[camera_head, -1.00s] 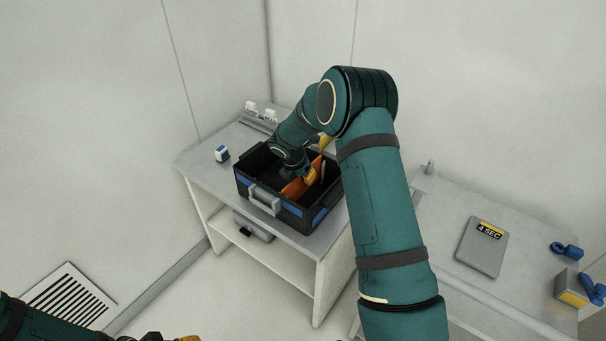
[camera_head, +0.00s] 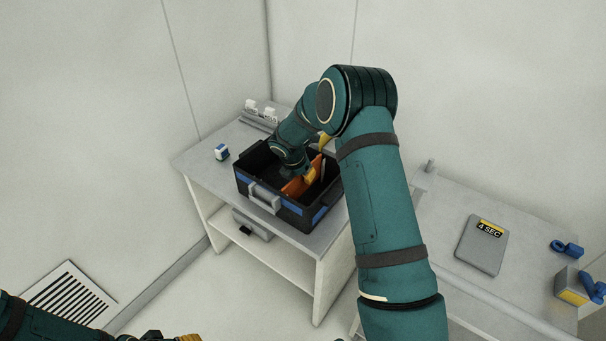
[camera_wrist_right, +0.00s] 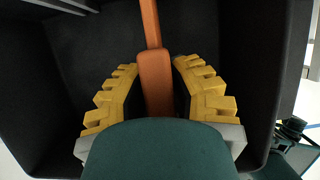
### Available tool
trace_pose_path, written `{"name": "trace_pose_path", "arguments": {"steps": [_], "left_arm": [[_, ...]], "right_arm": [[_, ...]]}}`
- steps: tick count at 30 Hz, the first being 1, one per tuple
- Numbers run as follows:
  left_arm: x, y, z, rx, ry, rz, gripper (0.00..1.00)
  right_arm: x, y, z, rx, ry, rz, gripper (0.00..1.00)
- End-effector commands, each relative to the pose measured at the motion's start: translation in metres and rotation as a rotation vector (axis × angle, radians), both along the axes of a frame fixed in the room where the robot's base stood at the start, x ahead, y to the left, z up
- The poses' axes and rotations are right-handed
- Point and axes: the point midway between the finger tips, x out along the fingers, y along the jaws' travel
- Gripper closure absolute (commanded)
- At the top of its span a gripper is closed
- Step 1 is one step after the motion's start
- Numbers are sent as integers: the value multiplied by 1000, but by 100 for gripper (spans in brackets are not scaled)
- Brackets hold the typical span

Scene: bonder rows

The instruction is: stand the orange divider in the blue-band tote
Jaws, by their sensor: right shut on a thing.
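The black tote with blue bands (camera_head: 243,187) and a grey front handle stands on a white bench. The orange divider (camera_head: 296,187) is inside it, edge up, between the tote walls. My right gripper (camera_head: 309,175) reaches down into the tote and is shut on the divider. In the right wrist view, yellow fingers (camera_wrist_right: 155,85) flank the divider's thick grip part (camera_wrist_right: 155,68), and its thin top edge runs on toward the tote wall. The divider's lower edge is hidden. My left gripper (camera_head: 172,338) shows only partly at the bottom edge; its fingertips are cut off.
A small blue-and-white item (camera_head: 221,152) stands left of the tote, and white pieces (camera_head: 262,110) sit behind it. A second bench on the right holds a grey plate marked "4 SEC" (camera_head: 482,246) and blue parts (camera_head: 566,248). A floor vent (camera_head: 68,296) lies at left.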

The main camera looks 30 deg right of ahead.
Motion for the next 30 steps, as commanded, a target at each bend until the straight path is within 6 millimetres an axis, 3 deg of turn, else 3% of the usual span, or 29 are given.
{"name": "trace_pose_path", "arguments": {"steps": [30], "left_arm": [[0,0,-17,0,0,0,53]], "right_arm": [[0,0,-28,0,0,-1,100]]}}
